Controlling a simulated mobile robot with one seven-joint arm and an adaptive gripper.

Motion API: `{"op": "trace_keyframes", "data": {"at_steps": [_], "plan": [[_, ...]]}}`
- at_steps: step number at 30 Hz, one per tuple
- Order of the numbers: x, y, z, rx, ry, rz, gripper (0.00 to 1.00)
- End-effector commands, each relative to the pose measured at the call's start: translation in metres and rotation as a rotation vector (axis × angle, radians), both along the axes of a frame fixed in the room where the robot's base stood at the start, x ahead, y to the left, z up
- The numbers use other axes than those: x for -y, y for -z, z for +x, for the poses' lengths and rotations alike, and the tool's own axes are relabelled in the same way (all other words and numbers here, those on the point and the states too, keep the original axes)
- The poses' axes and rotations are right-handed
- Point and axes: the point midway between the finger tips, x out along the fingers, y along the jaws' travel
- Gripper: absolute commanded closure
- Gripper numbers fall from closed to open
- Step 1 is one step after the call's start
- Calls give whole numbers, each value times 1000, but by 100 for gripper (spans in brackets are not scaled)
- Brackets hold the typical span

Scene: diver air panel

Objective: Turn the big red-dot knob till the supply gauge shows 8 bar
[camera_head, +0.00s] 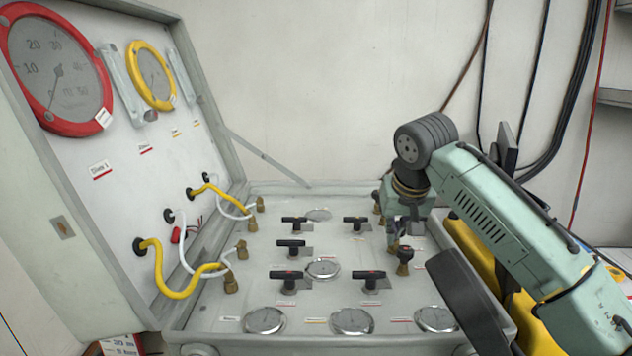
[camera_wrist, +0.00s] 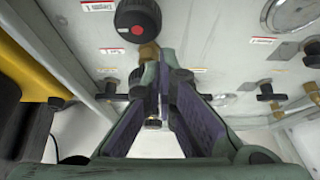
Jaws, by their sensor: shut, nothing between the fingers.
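The big black knob with a red dot (camera_wrist: 138,20) is at the top of the wrist view, on a brass stem. In the head view a black knob with a red mark (camera_head: 404,254) stands at the right of the panel and appears to be the same one. My gripper (camera_head: 398,228) points down close behind it. In the wrist view my gripper's fingers (camera_wrist: 163,62) are shut and empty, their tips just below the knob; I cannot tell whether they touch it. A round gauge (camera_wrist: 290,12) shows at the right; I cannot read it or tell which gauge is supply.
Several black T-handles, including one (camera_head: 290,278), and small gauges (camera_head: 352,320) fill the panel. The raised lid holds a red-rimmed gauge (camera_head: 60,65), a yellow-rimmed gauge (camera_head: 152,75) and yellow hoses (camera_head: 180,285). A yellow object (camera_head: 462,245) lies right of the case.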

Motion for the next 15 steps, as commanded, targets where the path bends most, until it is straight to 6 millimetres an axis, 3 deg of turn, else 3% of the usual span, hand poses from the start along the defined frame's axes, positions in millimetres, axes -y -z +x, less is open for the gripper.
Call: {"op": "trace_keyframes", "data": {"at_steps": [6,15], "plan": [[-2,-2,-5,0,1,0,100],[-2,-35,-5,1,1,0,100]]}}
